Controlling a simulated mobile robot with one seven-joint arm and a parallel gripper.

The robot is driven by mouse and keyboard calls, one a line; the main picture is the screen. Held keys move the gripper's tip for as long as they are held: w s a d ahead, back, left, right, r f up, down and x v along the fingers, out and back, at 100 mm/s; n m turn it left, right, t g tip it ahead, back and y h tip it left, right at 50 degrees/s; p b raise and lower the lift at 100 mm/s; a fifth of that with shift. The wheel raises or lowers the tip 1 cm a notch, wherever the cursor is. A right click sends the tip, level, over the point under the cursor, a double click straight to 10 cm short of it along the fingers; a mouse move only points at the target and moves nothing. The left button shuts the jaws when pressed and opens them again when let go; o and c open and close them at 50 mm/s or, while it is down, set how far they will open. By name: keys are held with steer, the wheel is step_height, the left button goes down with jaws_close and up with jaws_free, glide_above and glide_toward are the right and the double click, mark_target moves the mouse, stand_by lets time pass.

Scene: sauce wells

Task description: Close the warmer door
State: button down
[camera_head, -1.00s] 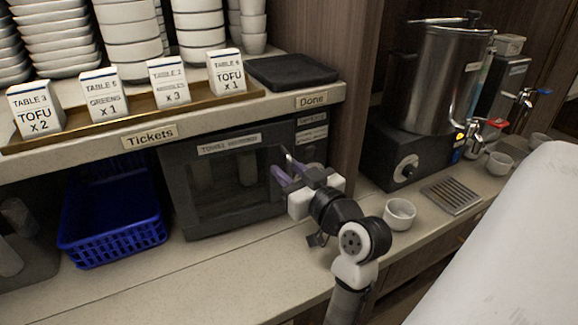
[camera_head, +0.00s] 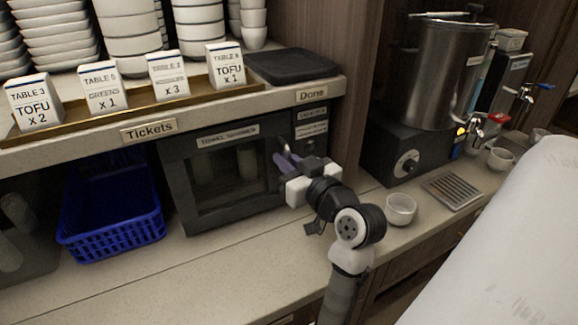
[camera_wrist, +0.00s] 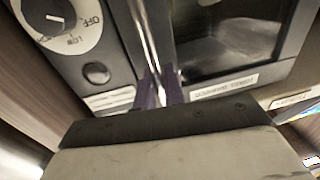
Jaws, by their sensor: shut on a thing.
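The towel warmer (camera_head: 222,218) is a dark box under the shelf with a windowed door (camera_head: 232,180). Pale rolls show behind the glass. The door looks nearly flush with the front; I cannot tell if a small gap is left. My gripper (camera_head: 286,160) is at the door's right edge, its purple fingers shut on the upright metal handle. The wrist view shows the fingers (camera_wrist: 160,88) around the shiny handle (camera_wrist: 148,35), between the door glass (camera_wrist: 225,35) and the control panel (camera_wrist: 97,50) with its dial. The fingers partly hide the handle.
A blue basket (camera_head: 112,230) stands left of the warmer. The shelf above holds ticket cards on a tray (camera_head: 130,108). Right of the wooden post are a white cup (camera_head: 400,209), a drip grate (camera_head: 453,190) and a steel urn (camera_head: 440,75). The counter (camera_head: 190,275) in front is clear.

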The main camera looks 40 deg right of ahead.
steer(key=shift+w+d, duration=0.1)
steer(key=shift+w, duration=0.3)
steer(key=shift+s+r, duration=0.1)
steer(key=shift+r, duration=0.05)
steer(key=c, duration=1.6)
jaws_free()
steer(key=s+b, duration=0.1)
steer(key=s, duration=0.3)
steer(key=s+a+b, duration=0.1)
steer(key=s, duration=0.4)
steer(key=s+b, duration=0.1)
steer(key=s, duration=0.3)
steer(key=shift+s+a, duration=0.3)
